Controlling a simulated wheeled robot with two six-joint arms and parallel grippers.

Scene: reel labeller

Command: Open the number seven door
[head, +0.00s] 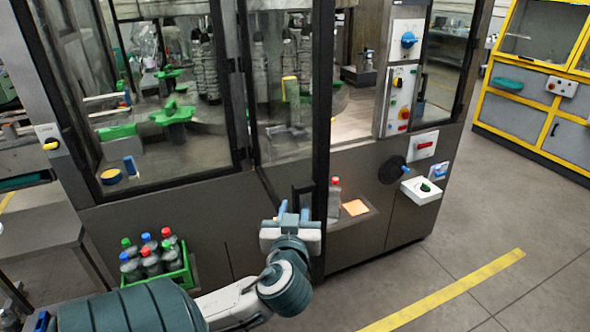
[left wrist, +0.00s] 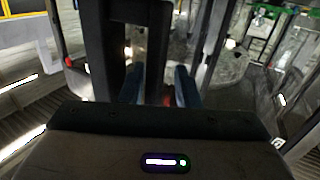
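A tall glass door (head: 290,120) in a black frame stands at the front of the machine. No number seven can be read on it. A dark handle (head: 303,190) sits low on the door's right side. My left gripper (head: 294,209) is at this handle, with its two blue fingers apart. In the left wrist view the fingers (left wrist: 160,84) point at a dark upright part (left wrist: 155,45), probably the handle or frame. I cannot tell if they touch it. My right gripper is not in view.
A green crate (head: 158,279) of several bottles is left of my arm. A red-capped bottle (head: 334,198) and an orange pad (head: 355,207) rest on a ledge right of the door. A control panel (head: 402,85) is further right. The floor (head: 480,225) at right is clear.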

